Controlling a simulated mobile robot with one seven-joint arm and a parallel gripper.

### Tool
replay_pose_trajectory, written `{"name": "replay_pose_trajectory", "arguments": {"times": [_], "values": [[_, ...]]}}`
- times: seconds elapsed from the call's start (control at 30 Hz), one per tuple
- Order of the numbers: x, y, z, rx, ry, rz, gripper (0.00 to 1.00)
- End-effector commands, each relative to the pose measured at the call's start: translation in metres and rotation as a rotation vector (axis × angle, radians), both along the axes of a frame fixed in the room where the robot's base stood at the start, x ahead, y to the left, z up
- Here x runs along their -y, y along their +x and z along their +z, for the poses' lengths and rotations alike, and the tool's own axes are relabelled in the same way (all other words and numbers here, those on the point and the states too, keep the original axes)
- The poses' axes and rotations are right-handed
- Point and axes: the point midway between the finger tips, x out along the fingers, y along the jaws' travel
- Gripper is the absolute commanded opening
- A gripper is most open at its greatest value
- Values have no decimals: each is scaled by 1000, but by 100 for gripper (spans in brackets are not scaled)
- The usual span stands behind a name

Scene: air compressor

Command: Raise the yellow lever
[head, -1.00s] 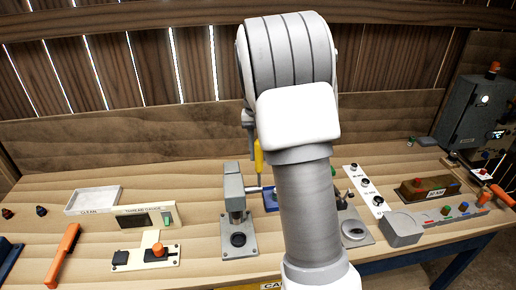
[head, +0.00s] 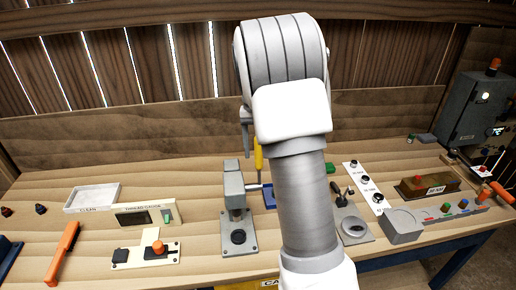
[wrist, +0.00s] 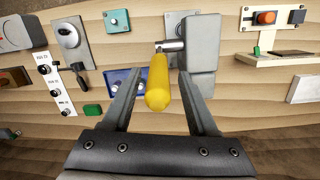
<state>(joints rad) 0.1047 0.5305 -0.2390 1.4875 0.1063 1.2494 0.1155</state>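The yellow lever (wrist: 157,85) shows in the wrist view as a rounded yellow handle on a metal shaft, joined to the side of a grey press-like device (wrist: 198,45). My gripper (wrist: 158,75) is open, with one finger on each side of the yellow handle. A gap shows on both sides, so the fingers do not appear to touch it. In the head view the yellow lever (head: 258,154) points upward beside the grey device (head: 236,205). My arm hides part of the area right of it, and most of my gripper is hidden there.
A blue tray (wrist: 124,82) lies just left of the lever in the wrist view. A white strip with black knobs (head: 366,187) and a metal plate (head: 355,228) stand right of my arm. A white tray (head: 92,198) and a display box (head: 146,214) stand at left.

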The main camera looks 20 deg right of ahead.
Motion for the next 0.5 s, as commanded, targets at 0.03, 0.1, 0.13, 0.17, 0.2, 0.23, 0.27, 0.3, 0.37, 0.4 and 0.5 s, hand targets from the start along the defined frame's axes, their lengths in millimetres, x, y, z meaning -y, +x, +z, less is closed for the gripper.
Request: {"name": "replay_pose_trajectory", "arguments": {"times": [0.03,0.1,0.13,0.17,0.2,0.23,0.27,0.3,0.37,0.4,0.5], "values": [[0,0,0,1,-1,-1,59],[1,0,1,2,-1,-1,59],[1,0,1,2,-1,-1,59],[1,0,1,2,-1,-1,59],[1,1,3,3,-1,-1,59],[1,1,4,4,-2,-1,59],[1,1,6,4,-2,-1,59],[1,2,10,4,-1,-1,59],[2,3,19,7,-2,-1,59],[2,4,26,7,-2,-1,59],[2,7,49,8,-3,-1,59]]}}
